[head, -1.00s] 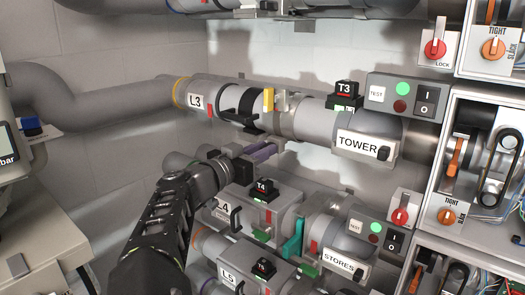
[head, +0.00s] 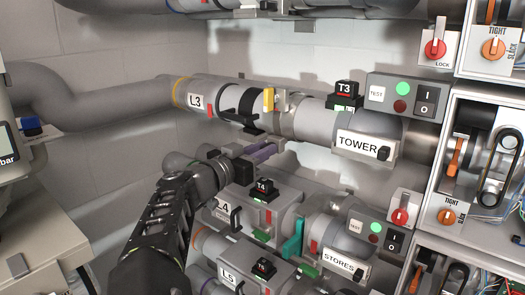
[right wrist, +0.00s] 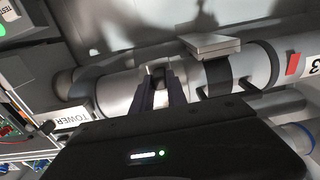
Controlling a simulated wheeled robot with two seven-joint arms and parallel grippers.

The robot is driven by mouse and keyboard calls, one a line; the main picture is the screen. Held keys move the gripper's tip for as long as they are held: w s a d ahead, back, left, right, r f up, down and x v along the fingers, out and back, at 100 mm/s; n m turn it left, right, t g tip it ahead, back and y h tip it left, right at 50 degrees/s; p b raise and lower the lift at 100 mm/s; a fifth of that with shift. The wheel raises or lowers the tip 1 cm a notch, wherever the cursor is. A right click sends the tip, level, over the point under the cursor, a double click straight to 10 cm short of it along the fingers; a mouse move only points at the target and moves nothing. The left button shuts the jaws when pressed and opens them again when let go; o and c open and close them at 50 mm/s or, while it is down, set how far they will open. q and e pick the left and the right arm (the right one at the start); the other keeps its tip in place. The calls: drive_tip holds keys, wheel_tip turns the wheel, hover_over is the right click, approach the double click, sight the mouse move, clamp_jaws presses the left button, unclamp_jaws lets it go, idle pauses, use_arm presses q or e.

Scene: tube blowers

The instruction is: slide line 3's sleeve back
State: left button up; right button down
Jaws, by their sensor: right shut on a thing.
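Line 3 is the grey pipe run marked L3 (head: 195,100), with a TOWER sign (head: 358,145) towards its right end. A black band and black handle (head: 248,128) sit on its middle, beside a yellow tab (head: 268,100). My right gripper (head: 262,152) has purple fingers and reaches up to the underside of the line, right of the black band. In the right wrist view its fingers (right wrist: 160,90) are closed together against line 3's sleeve (right wrist: 125,90); the exact contact is partly hidden. My left gripper is not in view.
A switch box (head: 405,98) and open belt cabinets (head: 490,165) stand at the right. Free room lies left of my forearm.

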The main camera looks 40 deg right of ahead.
drive_tip(key=shift+s+d+f, duration=0.1)
drive_tip(key=shift+s, duration=0.15)
drive_tip(key=s, duration=0.2)
drive_tip(key=s+d+b, duration=0.1)
drive_tip(key=s, duration=0.1)
drive_tip(key=shift+s+d+b, duration=0.2)
drive_tip(key=shift+s+b, duration=0.05)
drive_tip(key=shift+b, duration=0.05)
drive_tip(key=c, duration=1.7)
unclamp_jaws()
drive_tip(key=o, duration=0.4)
drive_tip(key=shift+s, duration=0.15)
drive_tip(key=shift+a, duration=0.1)
